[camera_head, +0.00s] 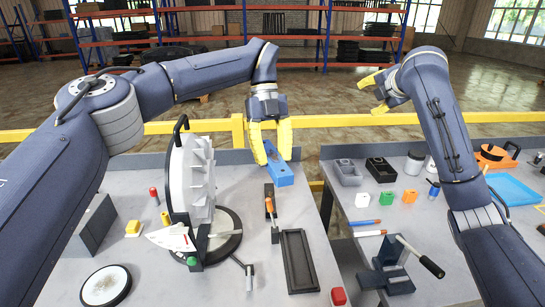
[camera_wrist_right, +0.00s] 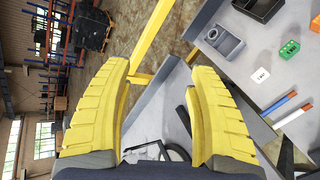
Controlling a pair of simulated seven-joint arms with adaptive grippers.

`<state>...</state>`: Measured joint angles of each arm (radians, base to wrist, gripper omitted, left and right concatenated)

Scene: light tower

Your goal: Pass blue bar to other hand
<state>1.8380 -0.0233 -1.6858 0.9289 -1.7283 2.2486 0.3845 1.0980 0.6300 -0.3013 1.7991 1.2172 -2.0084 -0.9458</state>
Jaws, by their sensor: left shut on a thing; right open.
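The blue bar (camera_head: 277,167) is in the head view, near the back right of the left table. My left gripper (camera_head: 270,145) points down with its yellow fingers shut on the bar's upper part. The bar hangs tilted, and I cannot tell whether its lower end touches the table. My right gripper (camera_head: 374,92) is raised beyond the back edge of the right table, well to the right of the bar, open and empty. In the right wrist view its two yellow fingers (camera_wrist_right: 160,100) are spread apart with nothing between them. The blue bar does not show clearly there.
A large white finned disc (camera_head: 190,180) stands on the left table. A long black tray (camera_head: 299,262) lies at its right side. The right table holds a grey block (camera_head: 348,172), a black box (camera_head: 381,169), a black clamp (camera_head: 388,278) and a blue tray (camera_head: 512,188). A yellow rail (camera_head: 330,121) runs behind.

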